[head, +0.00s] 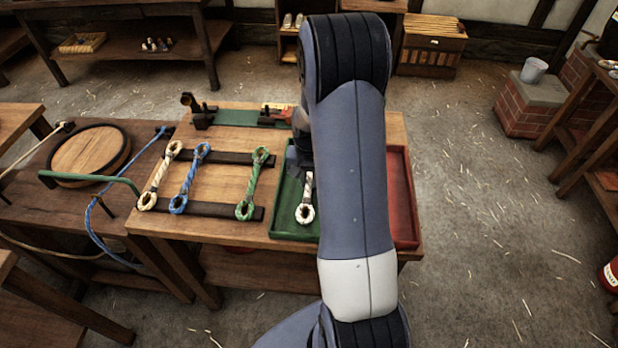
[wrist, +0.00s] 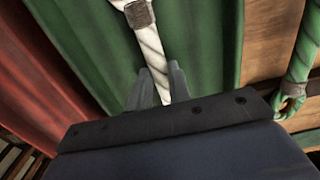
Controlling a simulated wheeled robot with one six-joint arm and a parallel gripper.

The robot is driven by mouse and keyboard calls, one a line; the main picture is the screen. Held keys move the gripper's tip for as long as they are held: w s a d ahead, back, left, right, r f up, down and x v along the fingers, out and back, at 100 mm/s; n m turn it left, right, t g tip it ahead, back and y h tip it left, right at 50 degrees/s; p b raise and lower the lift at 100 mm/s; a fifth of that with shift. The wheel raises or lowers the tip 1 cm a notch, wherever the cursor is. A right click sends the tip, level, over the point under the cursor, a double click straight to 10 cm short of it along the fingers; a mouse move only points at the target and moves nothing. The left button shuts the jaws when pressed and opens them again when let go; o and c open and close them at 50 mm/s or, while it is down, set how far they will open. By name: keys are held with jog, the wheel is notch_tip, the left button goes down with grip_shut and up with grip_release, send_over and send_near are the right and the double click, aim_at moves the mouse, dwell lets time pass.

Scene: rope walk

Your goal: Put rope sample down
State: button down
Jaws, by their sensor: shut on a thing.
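My gripper (wrist: 158,88) is shut on a white rope sample (wrist: 150,46), a twisted length with an eye and a grey-brown binding. In the head view the sample (head: 305,200) is over the green tray (head: 284,222), its lower eye toward the tray's front. My arm hides its upper part and most of the gripper. I cannot tell whether the sample touches the tray floor. The green tray (wrist: 200,30) lies beneath it in the wrist view too. The red tray (head: 402,195) is to the right, partly behind my arm, and looks empty where visible.
Left of the trays, white (head: 160,175), blue (head: 189,178) and green (head: 252,183) rope samples lie across dark rails on the wooden table. A green-based fixture (head: 235,117) stands behind them. A side table with a round board (head: 90,149) is further left.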

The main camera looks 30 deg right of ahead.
aim_at(309, 182)
jog(key=shift+f, duration=0.15)
jog(key=c, duration=1.3)
grip_release()
notch_tip(309, 182, up, 12)
jog(key=shift+r, duration=0.2)
jog(key=shift+f, duration=0.15)
notch_tip(309, 182, down, 13)
jog(key=shift+r, duration=1.45)
